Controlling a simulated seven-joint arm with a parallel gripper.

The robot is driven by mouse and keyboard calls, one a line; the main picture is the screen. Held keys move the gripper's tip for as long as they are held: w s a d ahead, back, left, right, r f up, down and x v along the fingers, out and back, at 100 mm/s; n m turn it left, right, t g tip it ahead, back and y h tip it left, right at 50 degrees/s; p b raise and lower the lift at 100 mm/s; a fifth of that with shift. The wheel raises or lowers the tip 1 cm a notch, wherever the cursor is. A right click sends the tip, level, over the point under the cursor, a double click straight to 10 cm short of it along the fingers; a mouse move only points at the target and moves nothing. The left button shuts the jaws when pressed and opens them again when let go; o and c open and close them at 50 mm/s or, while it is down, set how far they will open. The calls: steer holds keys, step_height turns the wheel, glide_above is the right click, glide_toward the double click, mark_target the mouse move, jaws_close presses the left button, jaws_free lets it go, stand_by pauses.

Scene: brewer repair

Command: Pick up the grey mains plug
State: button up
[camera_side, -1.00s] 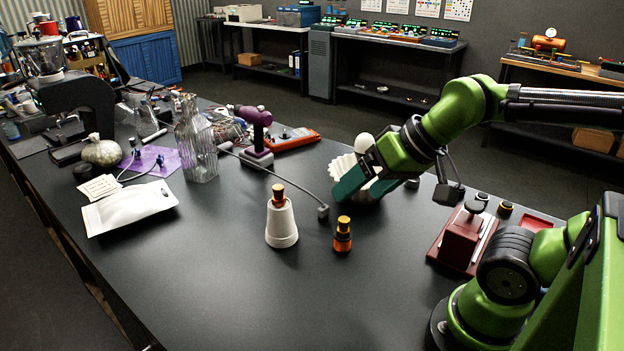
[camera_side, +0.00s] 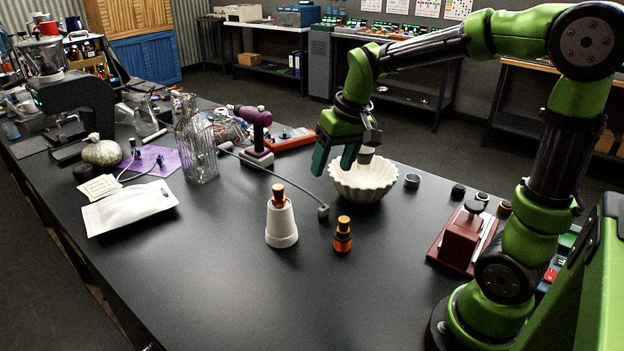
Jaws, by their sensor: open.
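The grey mains plug (camera_side: 323,212) lies on the dark bench top at the end of a grey cable (camera_side: 283,177). The cable runs up and left toward the purple tool stand. I see nothing held between the fingers.
A glass vessel (camera_side: 196,150) and purple tool (camera_side: 256,135) are left. The front bench is clear.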

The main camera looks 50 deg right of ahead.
mark_target(324, 207)
steer(key=w+d+f+n+g, duration=0.2)
steer(key=w+d+n+g, duration=0.1)
steer(key=w+d, duration=0.5)
steer(key=shift+h, duration=0.3)
step_height(324, 207, down, 17)
steer(key=shift+d, duration=0.1)
